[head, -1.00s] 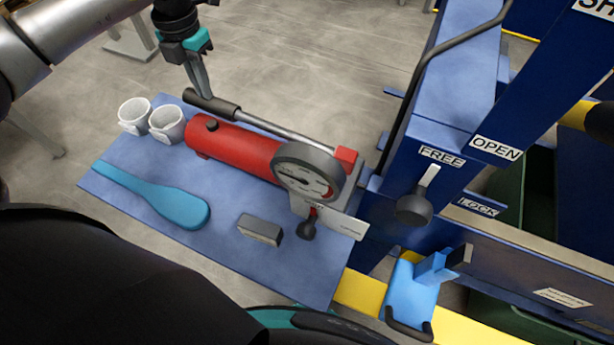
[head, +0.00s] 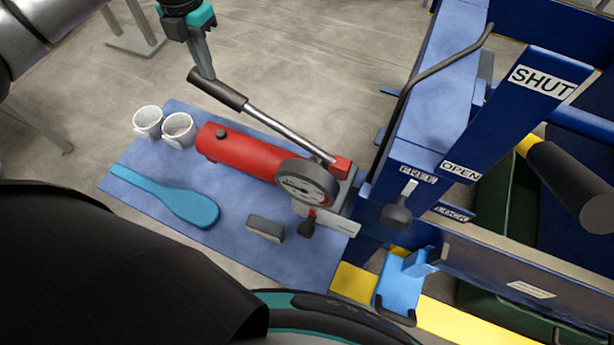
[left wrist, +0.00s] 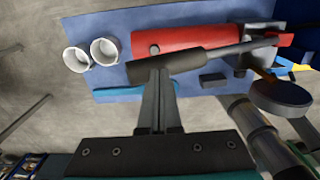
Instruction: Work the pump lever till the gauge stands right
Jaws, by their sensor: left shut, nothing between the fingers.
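The pump is a red cylinder (head: 245,153) on a blue mat. Its lever (head: 285,128) has a black grip (head: 217,89) and slopes up leftward from a red pivot block, clear above the cylinder. The round gauge (head: 303,187) is at the pump's right end; its needle shows, but the reading is too small. My left gripper (head: 207,73) is shut and empty, its fingertips at the black grip. In the left wrist view the fingertips (left wrist: 158,74) meet the grip's edge (left wrist: 165,67); whether they press on it I cannot tell. My right gripper is not in view.
Two white cups (head: 163,127), a blue paddle-shaped tool (head: 180,203) and a grey block (head: 265,229) lie on the mat (head: 255,250). The blue press frame (head: 425,110) stands right, with a black knob (head: 397,214) and FREE, OPEN, LOCK and SHUT labels.

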